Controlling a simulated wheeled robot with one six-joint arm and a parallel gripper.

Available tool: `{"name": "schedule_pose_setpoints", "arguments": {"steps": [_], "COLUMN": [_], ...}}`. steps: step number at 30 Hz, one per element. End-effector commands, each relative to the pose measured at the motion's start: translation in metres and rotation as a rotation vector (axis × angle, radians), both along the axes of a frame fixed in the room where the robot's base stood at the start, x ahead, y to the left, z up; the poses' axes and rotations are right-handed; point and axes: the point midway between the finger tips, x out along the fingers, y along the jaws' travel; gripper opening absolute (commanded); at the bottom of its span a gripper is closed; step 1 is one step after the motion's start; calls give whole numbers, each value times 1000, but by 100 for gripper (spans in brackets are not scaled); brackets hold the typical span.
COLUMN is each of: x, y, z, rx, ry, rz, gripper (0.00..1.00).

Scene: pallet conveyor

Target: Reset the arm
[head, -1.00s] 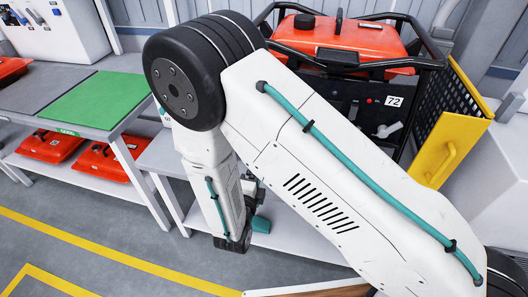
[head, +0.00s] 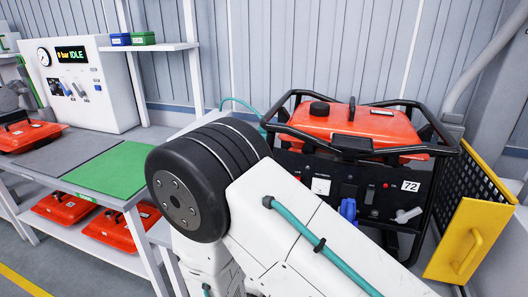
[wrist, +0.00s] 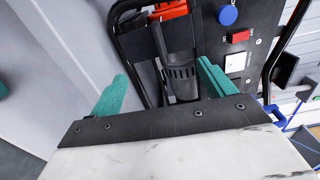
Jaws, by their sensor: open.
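My gripper (wrist: 165,90) shows in the wrist view with its two teal fingers spread wide apart and nothing between them. Beyond the fingers is the black-framed generator, with its dark vent part, a blue knob and a red switch. In the head view my white arm covers the lower middle, and my gripper is hidden there. The generator (head: 335,185) with its red tank and a "72" label stands behind my arm. I cannot tell from the wrist view how far the fingers are from its frame.
A yellow perforated gate (head: 468,240) stands at the generator's right. At left is a bench with a green mat (head: 108,170), a gauge box reading "IDLE" (head: 82,90) and a red tank (head: 25,136). More red tanks (head: 65,207) lie on the shelf below. A grey ribbed wall closes the back.

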Motion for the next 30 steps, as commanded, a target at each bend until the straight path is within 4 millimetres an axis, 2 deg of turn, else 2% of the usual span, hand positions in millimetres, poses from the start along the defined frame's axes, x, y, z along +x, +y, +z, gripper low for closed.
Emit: {"name": "schedule_pose_setpoints", "arguments": {"steps": [2, 5, 7, 14, 21, 25, 30], "x": [-2, -13, -23, -46, -82, -107, -138], "y": [-5, -28, -45, -102, -158, -181, -198], "z": [-2, -6, 1, 50, 107, 134, 165], "rx": [66, 184, 294, 650, 1016, 1191, 1374], "ry": [-15, -49, -99, -342, -711, -949, -1271], "rz": [-27, -130, -232, -600, -1040, -1288, -1597], "gripper": [82, 82, 82, 82, 82, 82, 82]}}
